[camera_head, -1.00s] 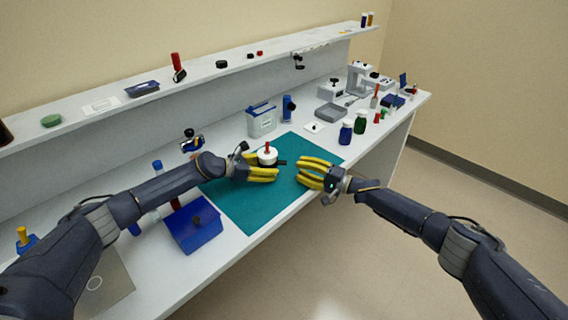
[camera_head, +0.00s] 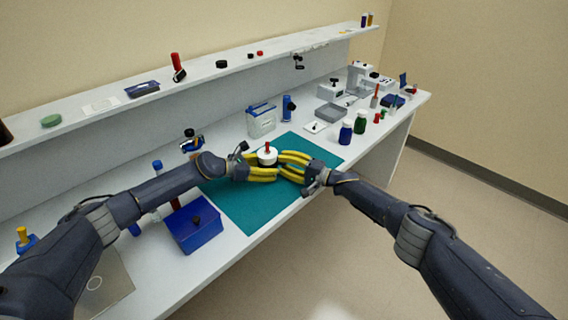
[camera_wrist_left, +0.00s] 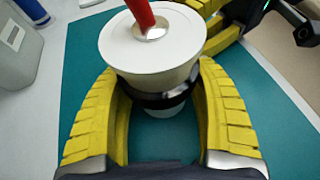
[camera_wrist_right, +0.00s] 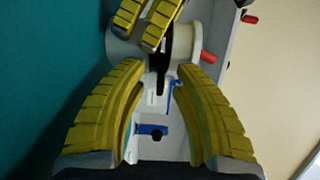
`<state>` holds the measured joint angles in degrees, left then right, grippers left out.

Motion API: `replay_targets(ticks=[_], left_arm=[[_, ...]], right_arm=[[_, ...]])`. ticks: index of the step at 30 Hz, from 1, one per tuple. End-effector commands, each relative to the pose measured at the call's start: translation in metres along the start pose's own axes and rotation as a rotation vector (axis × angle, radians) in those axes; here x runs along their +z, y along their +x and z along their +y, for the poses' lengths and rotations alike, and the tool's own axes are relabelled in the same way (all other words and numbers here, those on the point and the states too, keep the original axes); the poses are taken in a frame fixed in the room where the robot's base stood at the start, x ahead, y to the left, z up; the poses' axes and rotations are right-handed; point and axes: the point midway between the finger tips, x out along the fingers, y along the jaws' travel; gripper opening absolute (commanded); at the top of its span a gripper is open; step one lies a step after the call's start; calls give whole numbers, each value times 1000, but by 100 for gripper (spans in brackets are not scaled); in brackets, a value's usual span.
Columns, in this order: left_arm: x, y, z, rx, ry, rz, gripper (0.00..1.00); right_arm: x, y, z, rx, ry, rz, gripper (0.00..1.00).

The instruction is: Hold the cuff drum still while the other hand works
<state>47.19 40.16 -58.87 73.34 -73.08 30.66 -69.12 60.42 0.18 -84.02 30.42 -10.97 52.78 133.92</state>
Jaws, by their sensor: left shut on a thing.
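The cuff drum (camera_head: 267,158) is a white drum with a black band and a red handle on top. It stands upright over the teal mat (camera_head: 250,208). My left gripper (camera_head: 274,174) is shut on it, with the yellow fingers on either side of the black band, as the left wrist view shows the drum (camera_wrist_left: 152,48) between them. My right gripper (camera_head: 284,164) is open at the drum's right side. In the right wrist view a black part sticking out of the drum (camera_wrist_right: 122,47) lies between the spread fingertips; I cannot tell whether they touch it.
A blue box (camera_head: 194,226) stands left of the mat. A white container (camera_head: 261,122), a white tile (camera_head: 316,126) and blue (camera_head: 346,131) and green (camera_head: 360,124) bottles stand behind and right. A shelf (camera_head: 195,79) runs along the back. The mat's front is clear.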

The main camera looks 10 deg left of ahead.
Motion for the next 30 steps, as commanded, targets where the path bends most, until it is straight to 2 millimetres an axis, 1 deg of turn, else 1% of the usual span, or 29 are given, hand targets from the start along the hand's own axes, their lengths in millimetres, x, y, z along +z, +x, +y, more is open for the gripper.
replay_targets(ticks=[3, 4, 12, 25, 28, 30], left_arm=[[0, 0, 0, 0, 0, 0, 28], [0, 0, 0, 0, 0, 0, 28], [0, 0, 0, 0, 0, 0, 28], [0, 0, 0, -1, 0, 0, 28], [0, 0, 0, -1, 0, 0, 28], [0, 0, -1, -1, 0, 0, 28]], right_arm=[[0, 0, 0, 0, 0, 0, 29], [0, 0, 0, 0, 0, 0, 32], [0, 0, 0, 0, 0, 0, 1], [0, 0, 0, 0, 0, 0, 0], [0, 0, -5, 0, -2, 0, 0], [-1, 0, -12, -2, -2, -1, 0]])
